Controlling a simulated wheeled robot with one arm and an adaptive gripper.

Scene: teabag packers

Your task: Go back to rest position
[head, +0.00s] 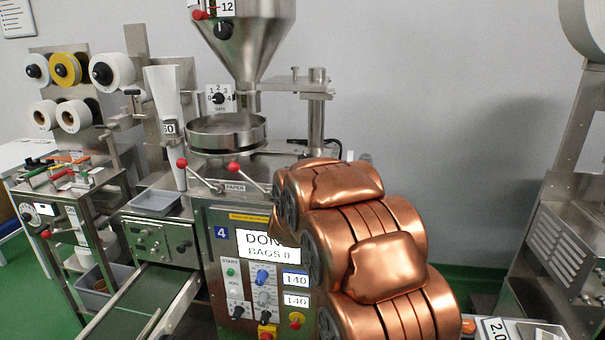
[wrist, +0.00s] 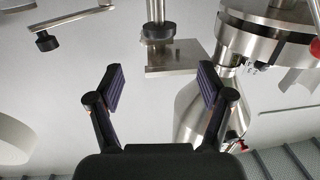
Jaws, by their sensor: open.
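My gripper (wrist: 162,92) is open and empty in the wrist view, with its two dark finger pads spread apart. Past the fingers are a steel bracket on a post (wrist: 172,58) and the metal hopper (wrist: 200,110), which appears upside down. In the head view my copper-coloured arm stands in front of the right side of the teabag packer (head: 225,225), and my gripper is hidden behind it. The packer's screen (head: 268,247) reads "DON" and "BAGS 0", partly covered by my arm.
The steel hopper (head: 242,45) rises above a round pan (head: 227,132). Red-knobbed levers (head: 233,168) stick out in front of the pan. A conveyor (head: 145,305) runs at lower left beside a machine with spools (head: 66,69). Another machine (head: 565,230) stands at right. Bare wall lies between.

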